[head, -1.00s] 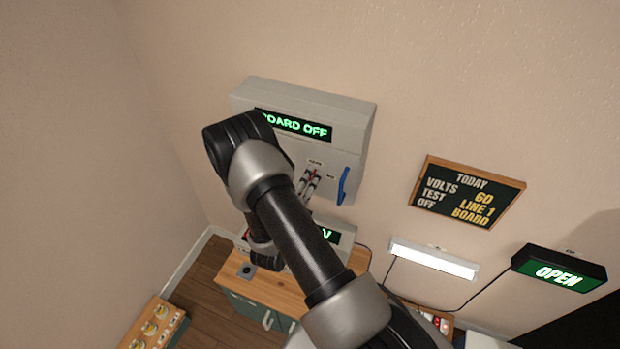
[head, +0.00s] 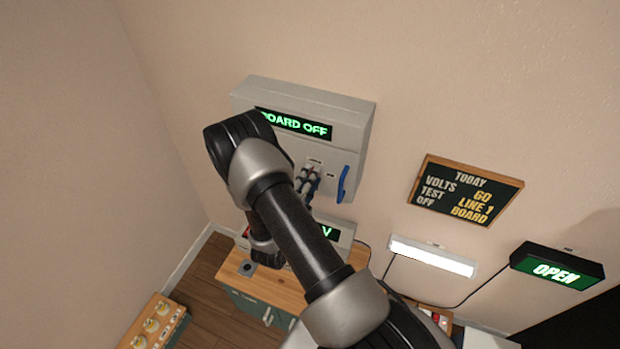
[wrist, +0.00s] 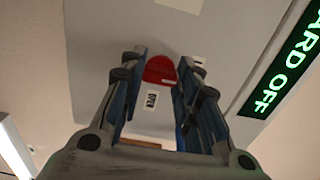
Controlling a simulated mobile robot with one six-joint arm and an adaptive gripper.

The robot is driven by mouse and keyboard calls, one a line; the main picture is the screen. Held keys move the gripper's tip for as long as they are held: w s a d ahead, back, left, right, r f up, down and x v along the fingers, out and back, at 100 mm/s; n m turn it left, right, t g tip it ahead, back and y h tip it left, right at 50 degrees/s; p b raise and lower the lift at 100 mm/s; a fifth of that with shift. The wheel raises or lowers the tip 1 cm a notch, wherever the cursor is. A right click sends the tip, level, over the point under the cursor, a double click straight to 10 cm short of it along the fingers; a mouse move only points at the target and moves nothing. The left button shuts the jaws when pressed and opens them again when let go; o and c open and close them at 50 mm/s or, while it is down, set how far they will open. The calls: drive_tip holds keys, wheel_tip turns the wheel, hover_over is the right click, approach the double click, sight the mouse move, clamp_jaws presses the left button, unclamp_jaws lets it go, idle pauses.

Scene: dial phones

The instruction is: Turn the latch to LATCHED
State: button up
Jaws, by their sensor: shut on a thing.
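A grey wall box (head: 330,154) carries a green-lit display (head: 292,124) reading BOARD OFF. My gripper (head: 308,184) is at the front of this box, below the display. In the wrist view my gripper (wrist: 160,80) has its two fingers on either side of a round red knob (wrist: 160,70), which seems to be the latch, and is shut on it. The fingers hide the knob's sides, and the knob does not show in the head view. A small label (wrist: 151,99) sits beside the knob; I cannot read it surely.
A blue handle (head: 343,184) stands on the box close to the right of my gripper. A wooden-topped cabinet (head: 240,275) is below. A chalkboard (head: 466,191), a lit lamp (head: 432,257) and an OPEN sign (head: 556,268) are on the wall to the right.

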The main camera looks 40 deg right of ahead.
drive_tip(key=o, duration=1.1)
drive_tip(key=shift+c, duration=0.2)
drive_tip(key=v, duration=1.2)
